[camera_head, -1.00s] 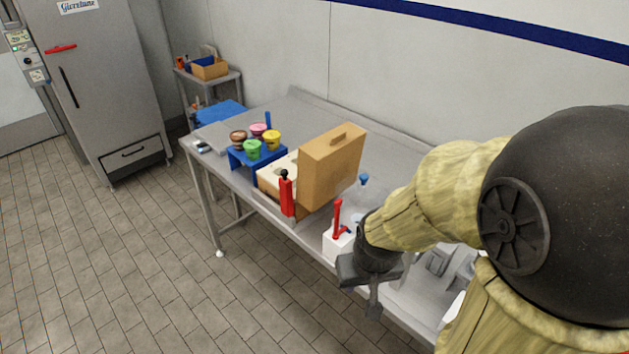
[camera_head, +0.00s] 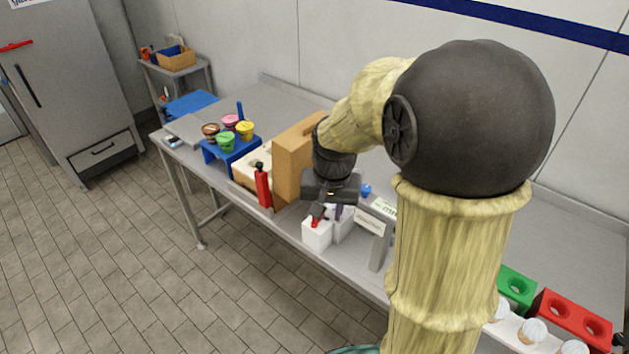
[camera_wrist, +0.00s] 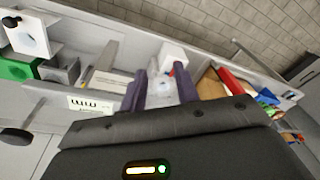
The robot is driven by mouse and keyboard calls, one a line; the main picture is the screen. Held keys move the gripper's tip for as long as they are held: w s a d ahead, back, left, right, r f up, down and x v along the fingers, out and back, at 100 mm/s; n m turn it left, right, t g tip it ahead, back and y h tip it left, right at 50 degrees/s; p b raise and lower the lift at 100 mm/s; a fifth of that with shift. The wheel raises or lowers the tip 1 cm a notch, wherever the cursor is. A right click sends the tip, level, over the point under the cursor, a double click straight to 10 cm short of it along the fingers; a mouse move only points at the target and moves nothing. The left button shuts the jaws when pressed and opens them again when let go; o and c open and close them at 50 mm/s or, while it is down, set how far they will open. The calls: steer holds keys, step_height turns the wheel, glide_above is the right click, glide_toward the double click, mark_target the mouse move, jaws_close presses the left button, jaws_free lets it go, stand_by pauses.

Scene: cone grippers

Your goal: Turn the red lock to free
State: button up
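A white box (camera_head: 318,236) stands near the front edge of the steel table. A small red part (camera_head: 315,224) shows on it; most of its red lever is hidden by my gripper. My gripper (camera_head: 328,212) is over the white box, pointing down. In the wrist view, my gripper's two dark fingers (camera_wrist: 161,88) are apart, with pale white surfaces between and beyond them. A separate upright red post (camera_head: 263,187) with a black top stands left, by the wooden box.
A tall wooden box (camera_head: 292,160) stands close left of my gripper. A blue stand (camera_head: 232,152) with several coloured tubs is farther left. A grey frame (camera_head: 381,238) is just right. Green (camera_head: 515,288) and red (camera_head: 575,318) holders lie at the right.

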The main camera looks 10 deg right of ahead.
steer(key=w+r+m+g+p, duration=0.1)
steer(key=w+r+m+p, duration=0.2)
steer(key=w+r, duration=0.9)
steer(key=r+m, duration=0.1)
steer(key=m, duration=0.2)
steer(key=shift+d+m+g+p, duration=0.15)
steer(key=shift+m+g+p, duration=0.25)
steer(key=shift+f, duration=0.1)
step_height(320, 180, down, 17)
steer(key=p, duration=0.3)
steer(key=shift+f, duration=0.1)
jaws_close()
